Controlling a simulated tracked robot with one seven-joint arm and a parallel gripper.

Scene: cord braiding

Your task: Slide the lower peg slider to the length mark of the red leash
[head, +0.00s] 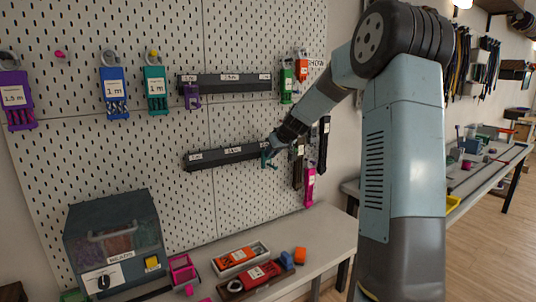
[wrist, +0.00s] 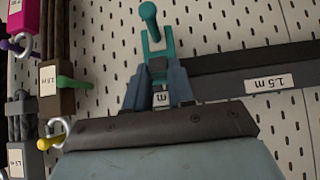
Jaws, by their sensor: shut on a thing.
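The lower peg slider is a teal piece with a round peg. It sits at the right end of the lower dark rail (head: 225,153) in the head view. In the wrist view my gripper (wrist: 158,82) is shut on the slider (wrist: 154,42), one blue-grey finger on each side. A "1.5 m" label (wrist: 267,82) lies to the right of the slider there; another label (wrist: 162,98) is partly hidden between the fingers. A red leash pack (head: 262,272) lies on the bench in the head view; its label is too small to read.
An upper rail (head: 225,83) with a purple slider (head: 192,97) runs above. Several leash packs hang right of the rails, including a brown one (wrist: 57,95) close to my gripper in the wrist view. A machine (head: 112,240) stands on the bench. The pegboard below the lower rail is clear.

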